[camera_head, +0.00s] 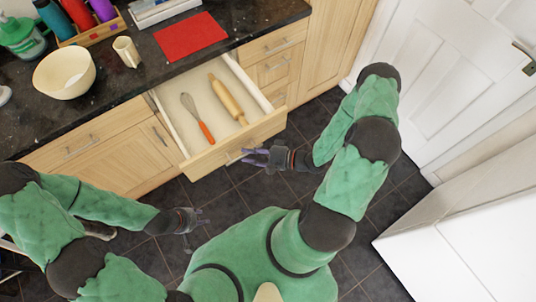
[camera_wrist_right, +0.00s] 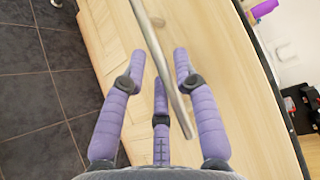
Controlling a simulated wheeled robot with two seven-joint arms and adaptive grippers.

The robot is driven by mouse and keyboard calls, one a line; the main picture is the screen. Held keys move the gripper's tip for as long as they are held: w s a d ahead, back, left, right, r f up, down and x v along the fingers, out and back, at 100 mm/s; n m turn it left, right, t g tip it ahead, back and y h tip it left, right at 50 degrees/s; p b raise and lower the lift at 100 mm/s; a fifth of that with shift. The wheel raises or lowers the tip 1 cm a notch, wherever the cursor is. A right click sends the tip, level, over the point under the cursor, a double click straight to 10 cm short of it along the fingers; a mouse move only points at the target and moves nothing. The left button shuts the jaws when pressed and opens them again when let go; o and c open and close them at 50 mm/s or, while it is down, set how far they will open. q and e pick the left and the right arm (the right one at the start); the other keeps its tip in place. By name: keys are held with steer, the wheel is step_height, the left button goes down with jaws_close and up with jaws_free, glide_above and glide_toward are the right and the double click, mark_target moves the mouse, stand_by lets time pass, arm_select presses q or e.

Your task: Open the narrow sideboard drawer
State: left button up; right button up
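The narrow sideboard drawer (camera_head: 205,163) is pulled far out from under the dark worktop, its inside showing. A whisk (camera_head: 196,117) with an orange handle and a wooden rolling pin (camera_head: 228,101) lie in it. My right gripper (camera_head: 252,157) is at the drawer front, by its bar handle. In the right wrist view, the metal handle (camera_wrist_right: 163,65) runs between the spread purple fingers of this gripper (camera_wrist_right: 160,62); gaps show on both sides, so it is not clamped. My left gripper (camera_head: 201,217) hangs over the floor, fingers apart, empty and away from the drawer.
The worktop (camera_head: 135,78) holds a cream bowl (camera_head: 64,73), a mug (camera_head: 127,51), a red mat (camera_head: 190,36) and a bottle rack. Closed drawers (camera_head: 275,68) stand right of the open one. A white door (camera_head: 440,70) is at right. Dark tiled floor is clear below.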

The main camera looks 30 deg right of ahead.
steer(key=v, duration=1)
steer(key=shift+s, duration=0.25)
steer(key=shift+d, duration=0.1)
